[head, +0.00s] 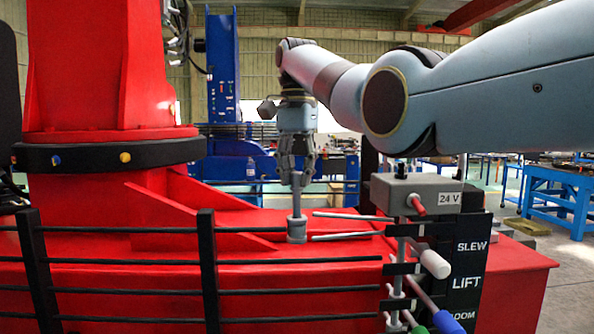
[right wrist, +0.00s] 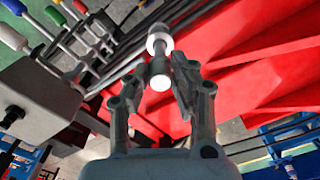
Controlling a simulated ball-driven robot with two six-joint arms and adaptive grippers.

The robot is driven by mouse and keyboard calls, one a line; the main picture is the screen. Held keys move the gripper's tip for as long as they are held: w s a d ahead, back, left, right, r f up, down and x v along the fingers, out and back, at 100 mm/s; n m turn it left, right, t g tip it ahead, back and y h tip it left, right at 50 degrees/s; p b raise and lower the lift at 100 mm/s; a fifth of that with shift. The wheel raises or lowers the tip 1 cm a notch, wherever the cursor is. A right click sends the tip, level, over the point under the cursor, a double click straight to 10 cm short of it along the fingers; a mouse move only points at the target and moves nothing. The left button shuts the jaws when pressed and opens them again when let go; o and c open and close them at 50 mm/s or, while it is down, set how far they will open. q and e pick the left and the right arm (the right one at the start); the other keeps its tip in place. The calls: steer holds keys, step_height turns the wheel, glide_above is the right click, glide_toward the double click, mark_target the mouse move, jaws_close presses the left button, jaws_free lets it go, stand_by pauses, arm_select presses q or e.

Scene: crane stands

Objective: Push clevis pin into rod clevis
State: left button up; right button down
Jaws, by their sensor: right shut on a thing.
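My right gripper (head: 297,180) comes down over the red deck, shut on the upper end of a grey upright pin (head: 297,203), which I take for the clevis pin. The pin's lower end meets a wider round grey piece (head: 297,230) at the deck, possibly the rod clevis. In the right wrist view, the fingers (right wrist: 152,92) are on either side of the pin's bright round end (right wrist: 160,80). The wider pale collar (right wrist: 159,40) lies beyond it. How deep the pin sits cannot be told. My left gripper is not in view.
A grey 24 V box (head: 412,193) and a black lever panel (head: 468,262) with coloured handles stand right of the pin. Black rails (head: 208,265) run along the front. The red crane column (head: 95,80) rises at left. Two pale rods (head: 345,236) lie nearby.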

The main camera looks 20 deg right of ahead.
steer(key=shift+f, duration=2.75)
steer(key=c, duration=1.1)
jaws_free()
steer(key=shift+o, duration=0.2)
steer(key=shift+r, duration=0.1)
step_height(320, 180, up, 3)
steer(key=p, duration=0.3)
steer(key=shift+r, duration=0.95)
